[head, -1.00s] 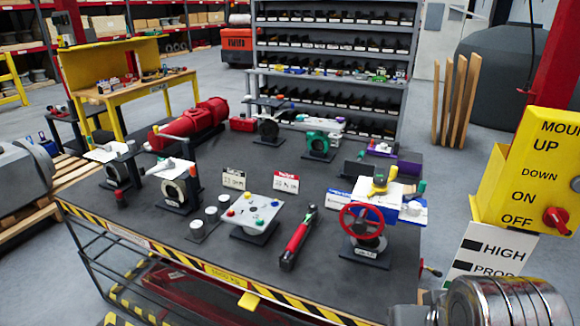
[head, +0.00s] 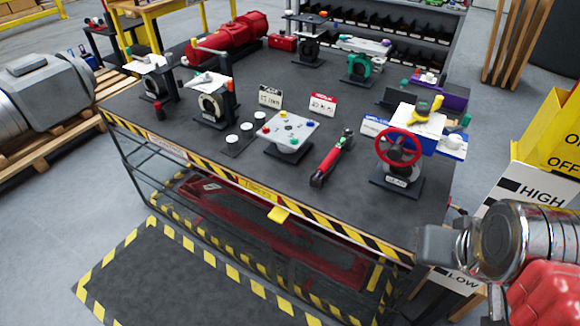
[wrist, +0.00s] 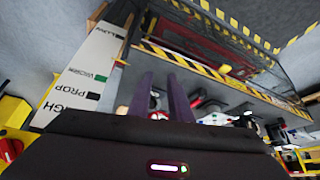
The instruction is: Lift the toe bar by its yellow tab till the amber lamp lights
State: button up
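The yellow tab (head: 278,213) sticks out below the striped front edge of the workbench, near its middle. It also shows as a small yellow patch along the striped edge in the wrist view (wrist: 224,69). Red bars (head: 270,235) lie low under the bench; I cannot tell which is the toe bar. My gripper (wrist: 160,80) shows two dark purple fingers, apart with nothing between them, well away from the tab. In the head view only my metal arm parts show at the lower right; the fingers are not clear there. I cannot make out an amber lamp.
The workbench (head: 330,205) carries a red handwheel valve (head: 398,148), a red-handled tool (head: 330,160) and several fixtures. A HIGH/LOW scale board (head: 520,205) and yellow box (head: 560,140) stand at the right. The striped floor area (head: 170,275) before the bench is clear.

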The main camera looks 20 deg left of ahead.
jog(key=shift+a, duration=0.35)
jog(key=shift+c, duration=1.4)
jog(key=a+f+n+g, duration=0.1)
jog(key=a+f, duration=0.1)
jog(key=w+a+f+n+g, duration=0.1)
jog(key=a+f, duration=0.1)
jog(key=f, duration=0.1)
jog(key=w+a+f+n+g, duration=0.1)
jog(key=a+f, duration=0.1)
jog(key=f, duration=0.1)
jog(key=shift+a, duration=0.2)
grip_shut()
jog(key=w+a+f+n+t+h, duration=0.35)
jog(key=a+f+n, duration=0.35)
jog(key=f, duration=0.7)
jog(key=w+a+f+n+t+h, duration=0.25)
jog(key=a+f+n+h, duration=0.2)
jog(key=f+n, duration=0.65)
jog(key=w+a+f+n+t+h, duration=0.2)
jog(key=w+a+f+n+h, duration=0.4)
jog(key=f, duration=1.1)
jog(key=a+f+n+t+y, duration=0.4)
jog(key=a+f+t+y, duration=0.1)
jog(key=a+t, duration=0.15)
jog(key=w+a+r+n+t+y, duration=0.1)
jog(key=w+a+r+t+y, duration=0.1)
jog(key=a+r, duration=0.4)
jog(key=shift+a+n+t+y, duration=0.45)
jog(key=shift+a+y, duration=0.15)
jog(key=shift+a, duration=0.15)
